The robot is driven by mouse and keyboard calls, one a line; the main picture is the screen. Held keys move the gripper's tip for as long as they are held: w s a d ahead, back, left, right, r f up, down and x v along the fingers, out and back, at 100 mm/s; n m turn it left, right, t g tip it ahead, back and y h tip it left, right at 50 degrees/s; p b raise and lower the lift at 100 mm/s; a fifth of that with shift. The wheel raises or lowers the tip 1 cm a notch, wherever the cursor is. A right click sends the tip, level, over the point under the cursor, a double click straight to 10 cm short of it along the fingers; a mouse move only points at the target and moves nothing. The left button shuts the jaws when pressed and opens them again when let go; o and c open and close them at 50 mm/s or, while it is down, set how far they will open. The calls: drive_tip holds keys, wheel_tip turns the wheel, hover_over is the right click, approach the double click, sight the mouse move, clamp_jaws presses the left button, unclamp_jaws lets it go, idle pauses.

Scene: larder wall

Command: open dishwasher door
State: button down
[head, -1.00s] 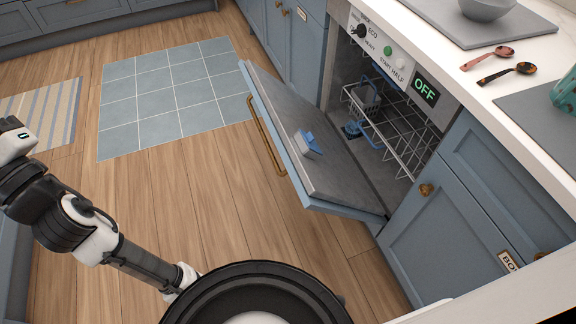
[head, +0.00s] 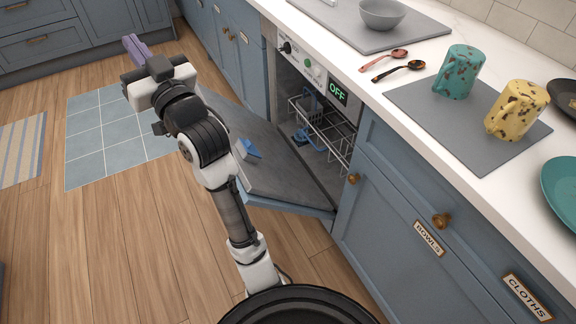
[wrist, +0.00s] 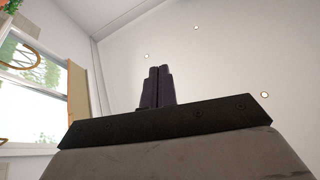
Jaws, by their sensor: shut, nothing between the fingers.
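The dishwasher door (head: 278,178) hangs partly open, tilted outward and down, with its grey inner face showing. A blue and white dispenser (head: 248,149) sits on that face. My arm crosses in front of the door's left part, and the door's handle is hidden. My gripper (head: 133,44) is up at the left, beyond the door's far edge in the picture, and appears clear of it. Its purple fingers are together and empty; they also show in the wrist view (wrist: 158,84), pointing at the ceiling and wall.
Inside the dishwasher (head: 300,120) is a wire rack (head: 325,128); its display reads OFF. The white counter (head: 385,85) above holds spoons, a bowl (head: 382,14), a teal mug (head: 459,73) and a yellow mug (head: 517,110). Wooden floor (head: 110,235) lies open at left.

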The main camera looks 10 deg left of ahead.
drive_tip(key=w+d+f+m+g+h+p, duration=0.2)
drive_tip(key=w+d+f+h, duration=0.1)
drive_tip(key=w+d+f, duration=0.4)
drive_tip(key=w+d+f+m+g+h+p, duration=0.1)
drive_tip(key=w+d+f+m+g+h, duration=0.15)
drive_tip(key=d+f, duration=0.55)
drive_tip(key=s+d+f+m+g+p, duration=0.1)
drive_tip(key=s+d+f+g, duration=0.2)
drive_tip(key=d+f, duration=0.35)
drive_tip(key=s+d+f+m+g+p, duration=0.1)
drive_tip(key=s+d+f+g+p, duration=0.1)
drive_tip(key=s+d+f+g, duration=0.4)
drive_tip(key=t+p, duration=0.1)
drive_tip(key=t, duration=0.1)
approach(242, 169)
drive_tip(key=shift+n, duration=0.25)
drive_tip(key=w+a, duration=0.3)
drive_tip(key=shift+s+a+f+p, duration=0.35)
drive_tip(key=shift+s+a+f, duration=0.15)
drive_tip(key=shift+a+f, duration=0.3)
drive_tip(key=shift+s+a+f+t+h, duration=0.25)
drive_tip(key=shift+f, duration=0.2)
